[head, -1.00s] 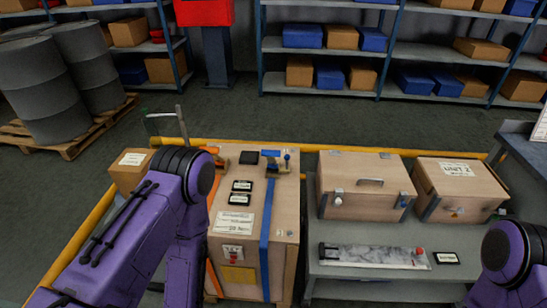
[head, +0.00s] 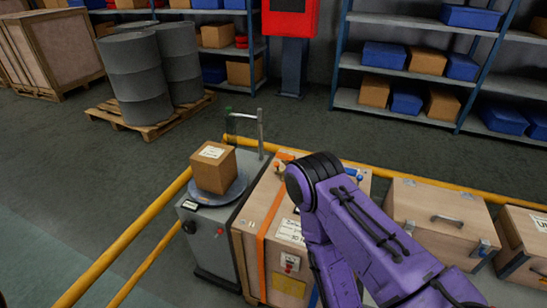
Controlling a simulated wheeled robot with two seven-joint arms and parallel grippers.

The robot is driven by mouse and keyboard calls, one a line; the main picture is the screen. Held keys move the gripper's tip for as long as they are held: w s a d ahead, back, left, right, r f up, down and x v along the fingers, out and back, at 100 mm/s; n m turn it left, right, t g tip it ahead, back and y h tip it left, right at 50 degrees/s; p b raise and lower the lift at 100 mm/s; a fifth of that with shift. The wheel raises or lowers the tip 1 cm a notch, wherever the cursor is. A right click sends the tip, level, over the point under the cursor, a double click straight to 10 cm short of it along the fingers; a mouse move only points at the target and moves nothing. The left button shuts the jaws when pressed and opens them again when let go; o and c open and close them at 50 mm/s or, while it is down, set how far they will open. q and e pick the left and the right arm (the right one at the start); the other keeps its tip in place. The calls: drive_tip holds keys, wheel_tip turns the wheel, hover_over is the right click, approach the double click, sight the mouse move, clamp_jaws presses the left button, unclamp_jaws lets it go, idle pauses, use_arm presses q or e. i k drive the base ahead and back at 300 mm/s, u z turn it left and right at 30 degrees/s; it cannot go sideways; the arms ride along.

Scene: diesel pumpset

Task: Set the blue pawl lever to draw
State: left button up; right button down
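The wooden crate (head: 248,256) with an orange strap (head: 262,232) stands at the lower middle of the head view. A small blue fitting (head: 359,176) shows at the far right of its top, just beyond my purple arm. I cannot tell the blue pawl lever apart from it or read its setting. Neither of my grippers is in view.
Left of the crate is a grey scale (head: 205,236) bearing a carton (head: 213,168). A yellow rail (head: 125,238) runs along the left and behind. A latched wooden case (head: 425,207) stands at right. Drums (head: 135,80) stand on a pallet beyond open floor.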

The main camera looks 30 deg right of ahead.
sight(358, 183)
drive_tip(key=u, duration=0.8)
drive_tip(key=k, duration=1)
drive_tip(key=z, duration=1.1)
drive_tip(key=i, duration=0.5)
drive_tip(key=z, duration=0.05)
